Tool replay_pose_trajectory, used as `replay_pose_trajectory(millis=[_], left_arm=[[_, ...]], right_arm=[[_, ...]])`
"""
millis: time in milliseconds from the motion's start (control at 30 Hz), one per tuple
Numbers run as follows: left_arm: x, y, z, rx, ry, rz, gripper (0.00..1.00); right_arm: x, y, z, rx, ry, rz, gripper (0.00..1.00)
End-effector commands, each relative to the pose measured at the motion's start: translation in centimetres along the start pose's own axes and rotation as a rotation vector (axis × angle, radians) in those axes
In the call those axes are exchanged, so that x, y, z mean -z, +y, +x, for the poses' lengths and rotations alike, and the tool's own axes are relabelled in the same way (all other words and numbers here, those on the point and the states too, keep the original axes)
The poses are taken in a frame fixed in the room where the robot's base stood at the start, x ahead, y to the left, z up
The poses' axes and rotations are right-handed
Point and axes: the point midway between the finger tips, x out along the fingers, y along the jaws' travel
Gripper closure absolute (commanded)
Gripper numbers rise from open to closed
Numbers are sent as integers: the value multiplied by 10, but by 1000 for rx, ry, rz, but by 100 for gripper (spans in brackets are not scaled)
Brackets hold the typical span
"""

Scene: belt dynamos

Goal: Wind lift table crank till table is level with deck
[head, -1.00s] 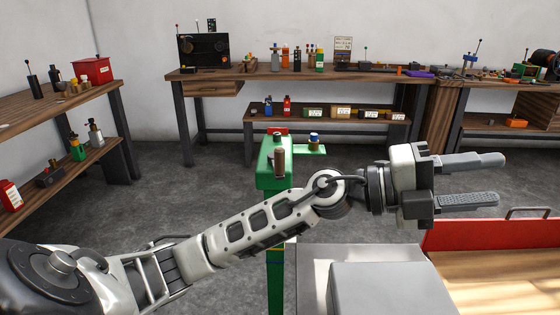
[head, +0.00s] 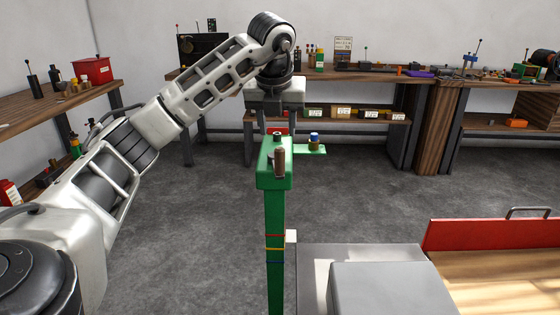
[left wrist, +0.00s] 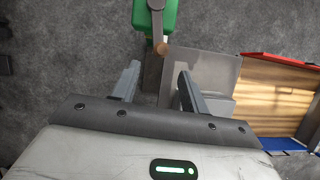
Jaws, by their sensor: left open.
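A green post (head: 276,215) with coloured bands stands in the middle of the head view. On its top is a crank with an upright brown handle (head: 280,163). In the left wrist view the handle (left wrist: 161,48) lies just ahead of the fingertips, seen from above, beside the green post head (left wrist: 160,14). My left gripper (head: 275,118) points down above the post, open and empty, apart from the handle. The grey lift table (head: 312,262) stands right of the post, carrying a pale grey block (head: 390,288). The wooden deck (head: 500,270) is at lower right. My right gripper is out of view.
A red panel (head: 490,234) with a metal handle borders the deck. A small green side shelf (head: 313,150) juts from the post with a blue-topped item. Workbenches (head: 370,77) line the back wall, another (head: 60,105) stands at left. The floor between is clear.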

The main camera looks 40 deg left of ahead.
Motion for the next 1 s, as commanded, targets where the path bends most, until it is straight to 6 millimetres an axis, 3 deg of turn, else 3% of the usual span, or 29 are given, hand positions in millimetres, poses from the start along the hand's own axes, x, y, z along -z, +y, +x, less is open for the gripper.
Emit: replay_pose_trajectory(millis=[300,500,700,1000], left_arm=[[1,0,71,0,4,2,55],[1,-1,103,1,3,2,55],[1,-1,117,3,1,2,55],[1,-1,118,3,0,3,58]], right_arm=[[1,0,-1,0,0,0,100],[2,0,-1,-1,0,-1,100],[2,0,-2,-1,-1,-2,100],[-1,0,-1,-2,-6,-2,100]])
